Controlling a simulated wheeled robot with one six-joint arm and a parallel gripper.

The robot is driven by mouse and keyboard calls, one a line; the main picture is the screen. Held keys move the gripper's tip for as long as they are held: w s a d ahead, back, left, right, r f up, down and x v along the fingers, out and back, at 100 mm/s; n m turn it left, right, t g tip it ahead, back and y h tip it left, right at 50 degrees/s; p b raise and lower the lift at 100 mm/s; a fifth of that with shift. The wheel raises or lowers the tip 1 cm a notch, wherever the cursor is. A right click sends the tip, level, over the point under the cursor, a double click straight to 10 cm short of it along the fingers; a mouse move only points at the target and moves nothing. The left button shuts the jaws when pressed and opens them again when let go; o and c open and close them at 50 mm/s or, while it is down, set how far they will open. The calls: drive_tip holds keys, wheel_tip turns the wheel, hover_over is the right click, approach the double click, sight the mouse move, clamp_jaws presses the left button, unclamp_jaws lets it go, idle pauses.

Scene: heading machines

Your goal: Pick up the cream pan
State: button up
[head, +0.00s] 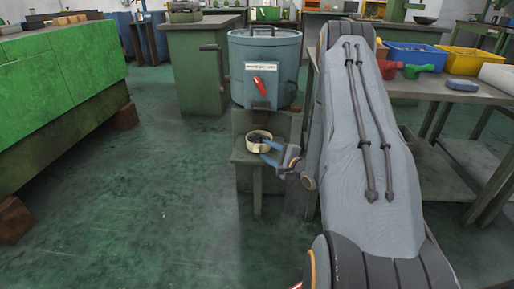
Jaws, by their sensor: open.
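The cream pan (250,147) is a small round pan with dark contents inside. It sits on a low green stand in front of a blue-grey drum. My gripper (268,152) is at the pan's right side, with its blue fingers open and reaching to the pan's rim. I cannot tell whether a finger touches the pan or whether one lies inside it. My arm comes down from the right and covers part of the area beside the stand.
The green stand (252,162) is just below the blue-grey drum (266,82), which has a red handle (259,83). A grey table (440,90) with blue (412,55) and yellow (470,60) bins is at right. A green machine (60,75) is at left. The floor in front is clear.

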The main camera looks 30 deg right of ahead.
drive_tip(key=b+x, duration=0.1)
drive_tip(key=x, duration=0.2)
drive_tip(key=a+x, duration=0.1)
drive_tip(key=x, duration=0.1)
drive_tip(key=shift+w+a+f+b, duration=0.1)
drive_tip(key=shift+w+f+b, duration=0.2)
drive_tip(key=shift+b, duration=0.1)
drive_tip(key=shift+w, duration=0.35)
drive_tip(key=shift+r, duration=0.1)
clamp_jaws()
